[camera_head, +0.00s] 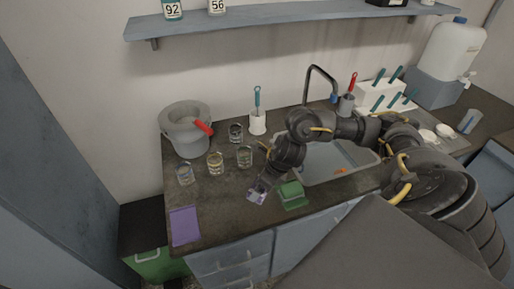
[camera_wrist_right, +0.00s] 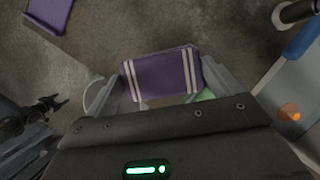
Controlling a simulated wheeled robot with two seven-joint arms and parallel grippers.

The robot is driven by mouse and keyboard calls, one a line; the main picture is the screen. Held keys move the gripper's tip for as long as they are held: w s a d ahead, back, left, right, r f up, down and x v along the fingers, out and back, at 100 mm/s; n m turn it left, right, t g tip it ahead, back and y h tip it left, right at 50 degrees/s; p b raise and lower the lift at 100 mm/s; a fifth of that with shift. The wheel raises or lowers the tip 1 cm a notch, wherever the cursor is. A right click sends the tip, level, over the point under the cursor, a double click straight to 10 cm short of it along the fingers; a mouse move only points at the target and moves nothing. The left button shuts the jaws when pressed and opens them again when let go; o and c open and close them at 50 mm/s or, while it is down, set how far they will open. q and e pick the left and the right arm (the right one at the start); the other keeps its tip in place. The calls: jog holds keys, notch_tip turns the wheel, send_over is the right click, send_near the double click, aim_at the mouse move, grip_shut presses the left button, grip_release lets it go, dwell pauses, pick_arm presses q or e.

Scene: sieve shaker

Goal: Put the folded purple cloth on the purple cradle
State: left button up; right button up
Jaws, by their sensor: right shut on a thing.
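The folded purple cloth with white stripes (camera_wrist_right: 162,75) is between the fingers of my right gripper (camera_wrist_right: 165,88). My right gripper (camera_head: 262,186) is shut on it over the front part of the counter, left of the sink. In the head view the cloth (camera_head: 256,196) is small and partly covered by the fingers. The purple cradle (camera_head: 185,226) lies at the counter's front left, apart from the gripper and to its left. The purple cradle looks empty. Part of it also shows at the top left of the wrist view (camera_wrist_right: 47,14). My left gripper is not in the head view.
A green cradle (camera_head: 292,195) stands just right of the gripper, beside the sink (camera_head: 335,166). The counter (camera_head: 222,208) between gripper and purple cradle is clear.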

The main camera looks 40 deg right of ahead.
jog(key=shift+r, duration=0.4)
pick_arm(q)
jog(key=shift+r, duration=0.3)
